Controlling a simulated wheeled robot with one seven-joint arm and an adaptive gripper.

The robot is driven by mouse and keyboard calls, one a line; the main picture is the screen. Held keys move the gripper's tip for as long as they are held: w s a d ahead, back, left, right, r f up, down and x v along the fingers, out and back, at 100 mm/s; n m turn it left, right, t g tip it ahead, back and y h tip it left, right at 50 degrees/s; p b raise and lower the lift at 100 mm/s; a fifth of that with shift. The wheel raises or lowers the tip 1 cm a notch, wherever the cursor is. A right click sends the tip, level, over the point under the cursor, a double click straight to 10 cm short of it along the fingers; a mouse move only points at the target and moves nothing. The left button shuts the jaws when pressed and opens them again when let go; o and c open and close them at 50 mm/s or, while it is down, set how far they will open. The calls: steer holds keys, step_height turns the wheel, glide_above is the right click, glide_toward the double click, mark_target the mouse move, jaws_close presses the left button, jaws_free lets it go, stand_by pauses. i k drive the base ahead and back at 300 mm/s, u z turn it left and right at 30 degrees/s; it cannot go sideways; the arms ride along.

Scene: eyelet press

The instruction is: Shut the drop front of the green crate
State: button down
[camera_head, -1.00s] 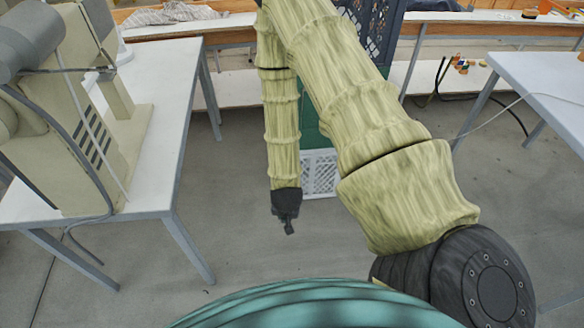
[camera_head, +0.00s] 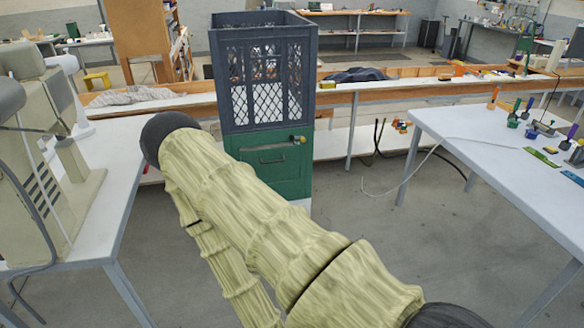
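The green crate (camera_head: 291,174) stands in the middle of a stack, under a dark blue lattice crate (camera_head: 263,112) and above a white crate (camera_head: 301,203). The green face toward me looks upright, with a slot-like handle near its middle. Whether it is fully shut I cannot tell. A small yellow and black piece (camera_head: 297,139) sits at its upper right. My arm crosses in front and hides the crate's lower left. My gripper is out of view below the bottom edge.
A white table with a beige machine (camera_head: 50,165) stands at left. A white table (camera_head: 500,160) with small tools stands at right. A long wooden bench (camera_head: 400,92) runs behind the stack. Grey floor (camera_head: 370,240) is open between the stack and the right table.

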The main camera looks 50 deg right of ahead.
mark_target(273, 169)
steer(key=z, duration=0.05)
steer(key=k, duration=0.2)
steer(key=z, duration=1.85)
steer(key=i, duration=1.05)
steer(key=u, duration=1.85)
